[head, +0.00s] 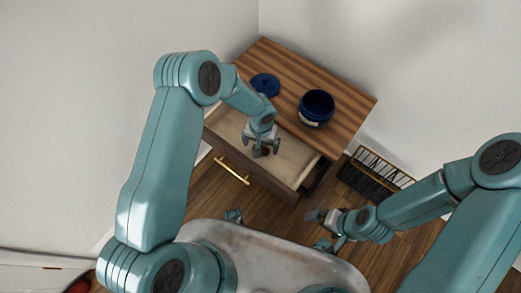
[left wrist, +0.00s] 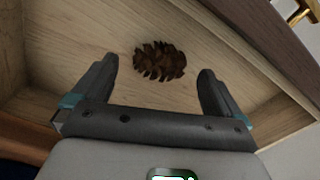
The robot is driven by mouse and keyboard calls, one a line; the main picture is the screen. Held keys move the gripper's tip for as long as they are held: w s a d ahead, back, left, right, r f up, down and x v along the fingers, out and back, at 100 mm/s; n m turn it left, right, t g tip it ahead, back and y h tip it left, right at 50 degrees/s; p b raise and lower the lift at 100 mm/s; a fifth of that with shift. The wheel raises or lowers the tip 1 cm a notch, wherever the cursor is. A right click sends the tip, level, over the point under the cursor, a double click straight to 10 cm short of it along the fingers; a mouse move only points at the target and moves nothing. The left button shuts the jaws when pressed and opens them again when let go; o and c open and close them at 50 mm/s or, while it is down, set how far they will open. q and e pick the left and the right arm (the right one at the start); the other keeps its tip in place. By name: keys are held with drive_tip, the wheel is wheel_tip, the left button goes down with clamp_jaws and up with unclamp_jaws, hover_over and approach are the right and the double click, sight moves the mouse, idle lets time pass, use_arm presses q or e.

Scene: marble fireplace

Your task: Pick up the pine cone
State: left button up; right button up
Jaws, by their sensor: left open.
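The brown pine cone (left wrist: 160,61) lies on the pale wooden floor of an open drawer (head: 225,122). In the left wrist view it sits between and a little beyond the two dark fingertips, with a gap on both sides. My left gripper (head: 262,146) is open and points down into the drawer; its fingers also show in the left wrist view (left wrist: 157,72). In the head view a small dark brown patch, likely the cone, shows at the fingers. My right gripper (head: 323,217) is away from the drawer, low over the floor; its jaw opening is unclear.
The drawer belongs to a striped wooden cabinet (head: 335,88) and has a gold handle (head: 232,171). On the cabinet top stand a dark blue pot (head: 317,106) and a blue lid (head: 265,84). A black rack (head: 368,177) stands by the wall. Drawer walls surround my left gripper.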

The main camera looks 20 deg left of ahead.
use_arm(q)
drive_tip(key=shift+f, duration=0.75)
drive_tip(key=shift+r, duration=0.1)
drive_tip(key=c, duration=1.1)
